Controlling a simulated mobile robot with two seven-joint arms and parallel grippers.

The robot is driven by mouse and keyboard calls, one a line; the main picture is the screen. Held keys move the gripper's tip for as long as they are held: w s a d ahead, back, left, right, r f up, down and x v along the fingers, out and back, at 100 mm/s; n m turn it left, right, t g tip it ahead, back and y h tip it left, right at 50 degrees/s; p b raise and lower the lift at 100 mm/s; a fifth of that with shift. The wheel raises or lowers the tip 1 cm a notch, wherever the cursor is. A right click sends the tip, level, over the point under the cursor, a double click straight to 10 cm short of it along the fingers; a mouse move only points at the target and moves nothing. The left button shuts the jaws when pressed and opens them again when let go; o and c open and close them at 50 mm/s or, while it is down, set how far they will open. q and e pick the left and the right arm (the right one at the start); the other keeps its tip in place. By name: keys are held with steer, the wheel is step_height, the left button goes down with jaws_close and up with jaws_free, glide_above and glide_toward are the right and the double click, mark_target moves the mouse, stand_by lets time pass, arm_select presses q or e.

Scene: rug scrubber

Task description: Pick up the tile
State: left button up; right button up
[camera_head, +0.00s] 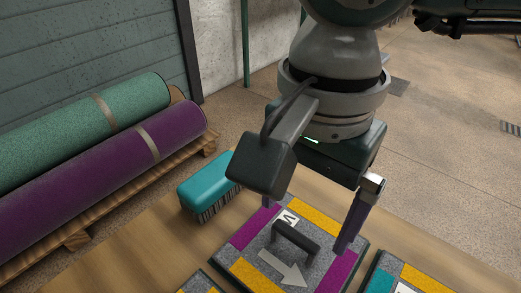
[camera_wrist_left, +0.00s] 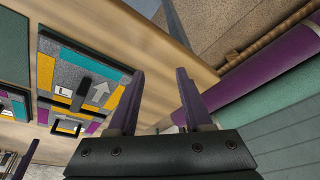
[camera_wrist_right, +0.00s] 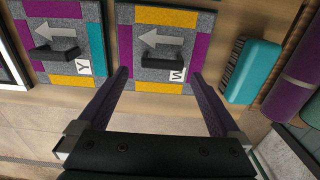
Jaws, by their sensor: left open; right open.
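A grey carpet tile (camera_head: 254,251) with yellow and purple edge patches, a dark handle (camera_head: 296,238), a pale arrow and a "W" label lies on the wooden table. It also shows in the right wrist view (camera_wrist_right: 185,62). My right gripper (camera_head: 306,222) is open and empty, its fingers pointing down over this tile; contact cannot be told. Another tile (camera_wrist_right: 60,68), with teal, yellow and purple patches and a "Y" label, lies to its left in the right wrist view. My left gripper (camera_wrist_left: 160,74) is open and empty; the left wrist view shows a tile (camera_wrist_left: 68,70) labelled "L" to its left.
A teal scrub brush (camera_head: 203,194) lies beside the "W" tile, at the left in the head view. Green (camera_head: 82,123) and purple (camera_head: 95,185) carpet rolls rest on a wooden pallet (camera_head: 75,240). Open concrete floor (camera_head: 440,150) spreads to the right.

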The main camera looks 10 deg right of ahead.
mark_target(296, 234)
steer(key=f, duration=0.4)
steer(key=shift+a+f, duration=0.3)
steer(key=shift+f, duration=0.05)
steer(key=shift+c, duration=0.2)
steer(key=c, duration=1.5)
jaws_close()
steer(key=shift+r, duration=0.2)
